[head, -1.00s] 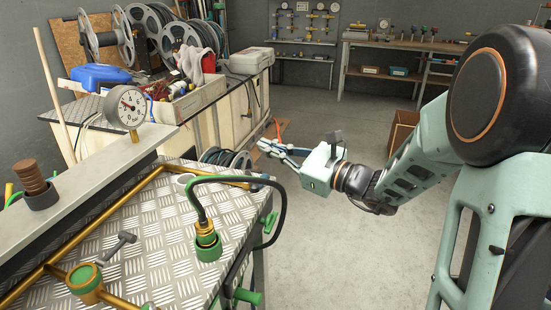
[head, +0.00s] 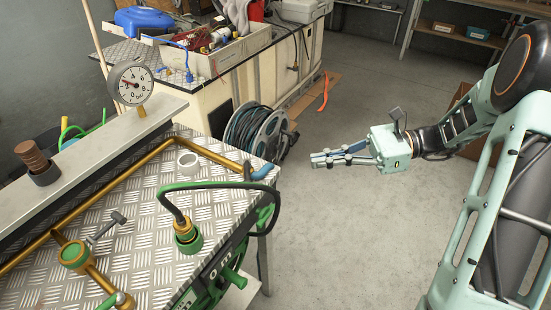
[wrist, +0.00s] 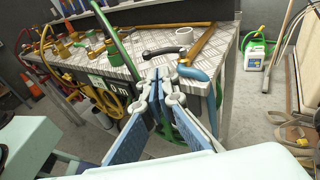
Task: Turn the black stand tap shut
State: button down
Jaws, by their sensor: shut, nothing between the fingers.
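A dark curved handle (wrist: 165,50) lies over the bench top beside a white ring in the wrist view; I take it for the black stand tap, but am not sure. My gripper (head: 318,160) is shut and empty, in the air right of the bench corner, apart from everything. Its fingers (wrist: 160,78) point towards the bench in the wrist view.
The tread-plate bench (head: 140,240) carries brass pipes, a gauge (head: 130,83), a green-collared hose fitting (head: 187,237) and a blue pipe end (head: 262,172). A hose reel (head: 255,132) stands on the floor behind. Open floor (head: 350,230) lies below my gripper.

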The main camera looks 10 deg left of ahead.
aim_at(245, 180)
jog(key=s+x, duration=0.1)
jog(key=x, duration=1.2)
jog(key=shift+f+g, duration=0.15)
jog(key=shift+g, duration=0.25)
jog(key=shift+s+a+m+t, duration=0.1)
jog(key=shift+s+m+t, duration=0.35)
jog(key=shift+t, duration=0.35)
jog(key=shift+s+a+m+p, duration=0.25)
jog(key=shift+s+a+p, duration=0.25)
jog(key=shift+a+p, duration=0.35)
jog(key=shift+s+a+p, duration=0.25)
jog(key=shift+a+p, duration=0.05)
jog(key=shift+a, duration=0.65)
